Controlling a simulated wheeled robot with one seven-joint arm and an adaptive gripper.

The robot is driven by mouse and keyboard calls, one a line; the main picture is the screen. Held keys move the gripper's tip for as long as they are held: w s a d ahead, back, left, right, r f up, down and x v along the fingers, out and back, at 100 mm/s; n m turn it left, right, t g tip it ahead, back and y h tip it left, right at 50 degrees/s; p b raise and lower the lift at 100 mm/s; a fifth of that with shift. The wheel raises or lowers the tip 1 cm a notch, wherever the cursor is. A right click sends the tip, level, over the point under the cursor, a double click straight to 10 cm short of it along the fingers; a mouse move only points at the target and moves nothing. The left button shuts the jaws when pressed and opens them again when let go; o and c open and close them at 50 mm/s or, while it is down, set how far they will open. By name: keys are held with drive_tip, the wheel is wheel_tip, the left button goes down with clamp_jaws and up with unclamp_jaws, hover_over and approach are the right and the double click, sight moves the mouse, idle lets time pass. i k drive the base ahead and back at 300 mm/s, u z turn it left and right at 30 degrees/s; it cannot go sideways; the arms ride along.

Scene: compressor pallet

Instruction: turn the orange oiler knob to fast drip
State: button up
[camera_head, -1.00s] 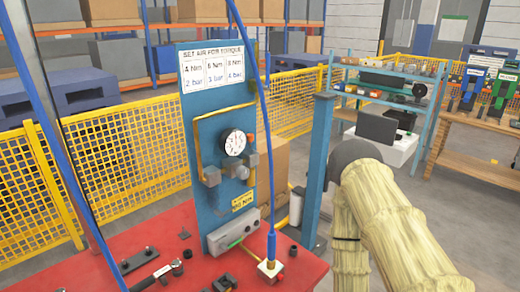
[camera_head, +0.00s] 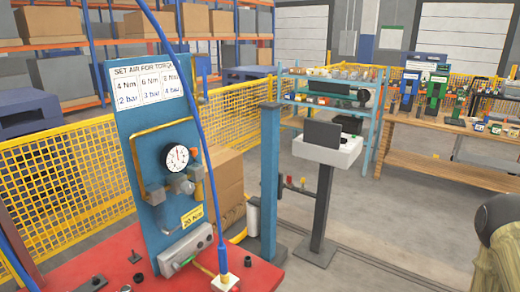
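A blue upright panel (camera_head: 130,110) stands on a red table at the left, with a round white gauge (camera_head: 177,158) on its front. Grey air-line fittings (camera_head: 180,184) sit below the gauge, joined to a yellow pipe (camera_head: 158,128). One of these may be the oiler, but I cannot make out an orange knob on it. My gripper is out of view; only a beige padded part of my arm shows at the right edge, well away from the panel.
The red table (camera_head: 125,266) carries a grey manifold (camera_head: 186,246) and small dark parts. A blue hose (camera_head: 190,90) hangs in front of the panel. A blue post (camera_head: 270,185) and a monitor stand (camera_head: 322,205) rise to the right. Open floor lies beyond them.

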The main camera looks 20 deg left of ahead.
sight(193, 151)
drive_tip(key=z, duration=0.1)
drive_tip(key=k, duration=1.15)
drive_tip(key=u, duration=1.3)
drive_tip(key=i, duration=0.5)
drive_tip(key=z, duration=0.1)
